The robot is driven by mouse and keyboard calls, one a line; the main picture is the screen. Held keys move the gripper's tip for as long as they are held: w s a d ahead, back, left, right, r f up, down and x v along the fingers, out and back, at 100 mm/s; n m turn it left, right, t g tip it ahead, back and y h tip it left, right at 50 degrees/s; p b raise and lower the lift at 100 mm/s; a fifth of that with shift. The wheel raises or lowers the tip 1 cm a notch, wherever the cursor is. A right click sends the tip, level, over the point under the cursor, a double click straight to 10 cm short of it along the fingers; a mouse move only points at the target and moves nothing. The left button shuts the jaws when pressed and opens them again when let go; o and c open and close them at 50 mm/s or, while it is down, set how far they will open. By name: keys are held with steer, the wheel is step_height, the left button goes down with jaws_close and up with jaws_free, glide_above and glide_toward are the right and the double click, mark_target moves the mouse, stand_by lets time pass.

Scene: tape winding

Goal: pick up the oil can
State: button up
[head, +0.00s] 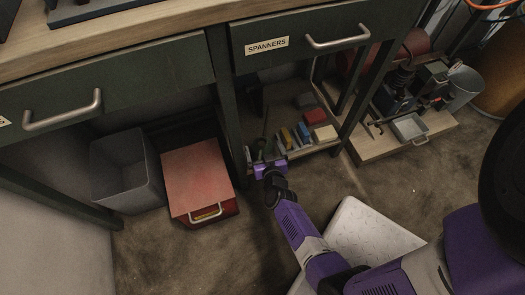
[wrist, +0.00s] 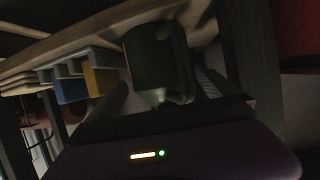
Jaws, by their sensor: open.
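The oil can, a dark green can with a handle, shows close up in the wrist view (wrist: 150,62), and its lower part ends near the fingers. In the head view my gripper (head: 268,166) reaches in at the front of the low shelf under the workbench, and the can is small and dark there, hard to make out behind it. In the wrist view my gripper (wrist: 160,88) is open, with one dark finger on either side of the can. I cannot tell whether either finger touches it.
Blue and yellow boxes (wrist: 100,80) stand beside the can on the shelf (head: 325,144). A bench leg (head: 228,105) rises close to my gripper's left. A spanners drawer (head: 300,40) hangs above. A red box (head: 200,175) and grey bin (head: 127,170) stand left.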

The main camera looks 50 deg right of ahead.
steer(key=shift+x, duration=0.85)
steer(key=shift+c, duration=0.5)
steer(key=shift+d+r, duration=0.1)
steer(key=c, duration=1.7)
